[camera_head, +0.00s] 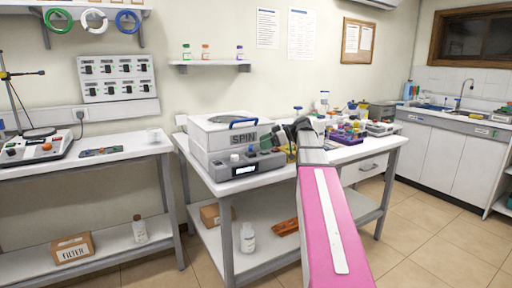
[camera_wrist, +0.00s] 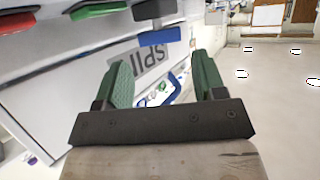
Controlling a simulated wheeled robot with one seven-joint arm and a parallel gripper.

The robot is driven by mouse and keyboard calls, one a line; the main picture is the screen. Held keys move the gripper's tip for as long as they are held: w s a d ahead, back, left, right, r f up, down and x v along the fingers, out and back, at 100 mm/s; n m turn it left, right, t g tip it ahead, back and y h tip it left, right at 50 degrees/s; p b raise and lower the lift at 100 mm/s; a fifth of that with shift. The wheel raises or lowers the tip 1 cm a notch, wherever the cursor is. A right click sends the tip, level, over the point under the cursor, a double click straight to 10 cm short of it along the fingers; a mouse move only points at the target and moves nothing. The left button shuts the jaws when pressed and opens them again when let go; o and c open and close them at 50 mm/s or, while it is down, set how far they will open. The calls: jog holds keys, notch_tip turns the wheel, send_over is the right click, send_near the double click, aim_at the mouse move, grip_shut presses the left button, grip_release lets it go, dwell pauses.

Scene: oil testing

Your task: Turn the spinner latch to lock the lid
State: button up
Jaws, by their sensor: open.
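The spinner (camera_head: 215,140) is a white box marked SPIN on the table in the head view, with its lid down as far as I can tell. A blue handle (camera_head: 243,123) shows at its top front edge. The SPIN panel of the spinner (camera_wrist: 75,85) also shows, upside down, in the wrist view. My gripper (camera_wrist: 160,85) is open there, its two green fingers apart. A blue curved part (camera_wrist: 176,91) shows beyond the gap, seemingly not held. A dark block (camera_wrist: 155,10) with a blue bar (camera_wrist: 160,36) is above. I cannot tell which part is the latch.
A grey control unit (camera_head: 242,170) stands in front of the spinner. Coloured racks and bottles (camera_head: 350,130) crowd the table to the right of my arm. A left bench (camera_head: 110,165) stands apart. The tiled floor (camera_head: 425,235) at right is clear.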

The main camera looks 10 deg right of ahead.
aim_at(251, 148)
jog(key=shift+x, duration=2.2)
jog(key=c, duration=0.7)
jog(key=shift+o, duration=0.2)
